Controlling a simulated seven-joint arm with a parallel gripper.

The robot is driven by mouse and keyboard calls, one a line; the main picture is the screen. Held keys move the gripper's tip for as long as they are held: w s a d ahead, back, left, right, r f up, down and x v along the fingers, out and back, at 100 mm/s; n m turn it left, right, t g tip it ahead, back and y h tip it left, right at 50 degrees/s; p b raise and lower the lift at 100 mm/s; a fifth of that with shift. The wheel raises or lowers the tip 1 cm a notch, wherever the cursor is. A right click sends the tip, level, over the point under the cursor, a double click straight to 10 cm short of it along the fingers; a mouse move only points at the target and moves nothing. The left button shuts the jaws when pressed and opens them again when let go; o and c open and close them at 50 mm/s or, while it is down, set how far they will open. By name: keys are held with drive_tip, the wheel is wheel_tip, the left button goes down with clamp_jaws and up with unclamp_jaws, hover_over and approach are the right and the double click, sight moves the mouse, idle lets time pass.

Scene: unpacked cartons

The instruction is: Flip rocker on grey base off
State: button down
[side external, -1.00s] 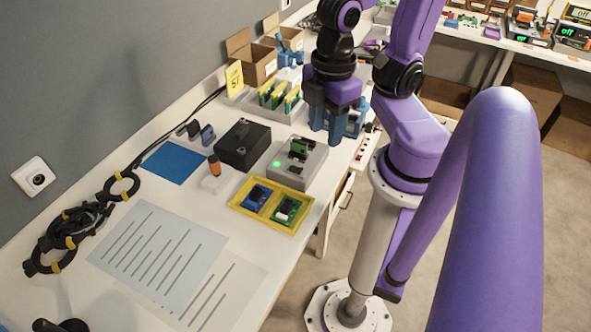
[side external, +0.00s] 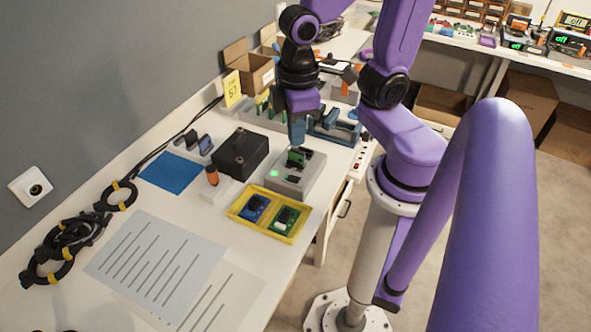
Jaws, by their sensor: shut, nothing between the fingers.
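The grey base (side external: 283,187) is a box near the right edge of the bench, with a lit green lamp (side external: 275,173) on its left side. A green and dark part (side external: 297,157) sits on its top. The rocker is too small to make out clearly. My gripper (side external: 297,145), with blue fingers, points down over the back of the grey base. The fingers are shut and empty. The tips are close to the green and dark part; I cannot tell whether they touch it.
A black box (side external: 240,153) stands left of the grey base, and a yellow tray (side external: 266,232) with two boards lies in front. A blue clamp-like fixture (side external: 336,127) and a rack with green boards (side external: 262,112) stand behind. An orange-topped part (side external: 212,176) stands further left.

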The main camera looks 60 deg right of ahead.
drive_tip(key=w+d+f+m, duration=0.1)
drive_tip(key=w+f+m, duration=0.1)
drive_tip(key=w+m, duration=0.45)
drive_tip(key=m+g, duration=0.2)
drive_tip(key=m, duration=1.8)
hover_over(297, 179)
drive_tip(key=w, duration=0.2)
wheel_tip(297, 179, down, 6)
drive_tip(key=shift+f, duration=0.2)
drive_tip(key=shift+s+f, duration=0.25)
drive_tip(key=shift+f, duration=2.05)
drive_tip(key=shift+s+f, duration=0.25)
drive_tip(key=shift+f, duration=2.1)
drive_tip(key=shift+s+f, duration=0.25)
drive_tip(key=shift+f, duration=2.05)
